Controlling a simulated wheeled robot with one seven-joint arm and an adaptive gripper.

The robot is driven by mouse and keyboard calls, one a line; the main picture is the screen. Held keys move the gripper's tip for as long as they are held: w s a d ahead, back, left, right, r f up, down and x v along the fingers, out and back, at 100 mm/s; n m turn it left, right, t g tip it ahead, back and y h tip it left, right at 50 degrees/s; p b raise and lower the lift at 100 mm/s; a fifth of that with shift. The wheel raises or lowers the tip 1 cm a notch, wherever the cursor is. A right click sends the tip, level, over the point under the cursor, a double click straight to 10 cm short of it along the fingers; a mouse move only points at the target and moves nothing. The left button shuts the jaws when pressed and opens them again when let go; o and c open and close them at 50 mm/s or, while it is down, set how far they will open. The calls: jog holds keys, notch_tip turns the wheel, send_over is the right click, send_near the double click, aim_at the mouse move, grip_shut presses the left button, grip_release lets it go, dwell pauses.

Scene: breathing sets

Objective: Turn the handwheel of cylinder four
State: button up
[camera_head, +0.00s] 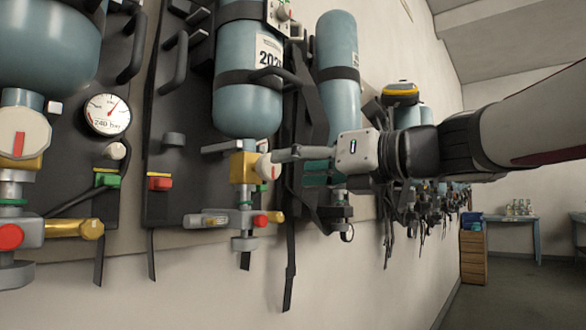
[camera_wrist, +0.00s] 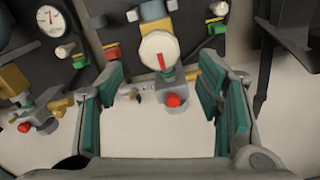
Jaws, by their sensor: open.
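A row of blue-grey breathing cylinders hangs on the wall; no visible label tells me which is four. The middle cylinder (camera_head: 247,107) has a yellow valve block and a pale round handwheel (camera_head: 264,168) with a red mark. In the wrist view this handwheel (camera_wrist: 159,51) faces me, its red mark near upright. My gripper (camera_head: 278,156) reaches in from the right at the handwheel's height and hides part of it. In the wrist view my gripper (camera_wrist: 158,80) is open and empty, with green-padded fingers left and right of the handwheel. Contact cannot be told.
Below the handwheel is a fitting with a red knob (camera_wrist: 173,100). A nearer cylinder (camera_head: 45,45) with its own handwheel (camera_head: 22,133) and a gauge (camera_head: 107,114) stand at left. Another cylinder (camera_head: 337,60) hangs behind, to the right. Black straps hang below; the floor at right is open.

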jog(key=v, duration=0.4)
jog(key=shift+s+d, duration=0.25)
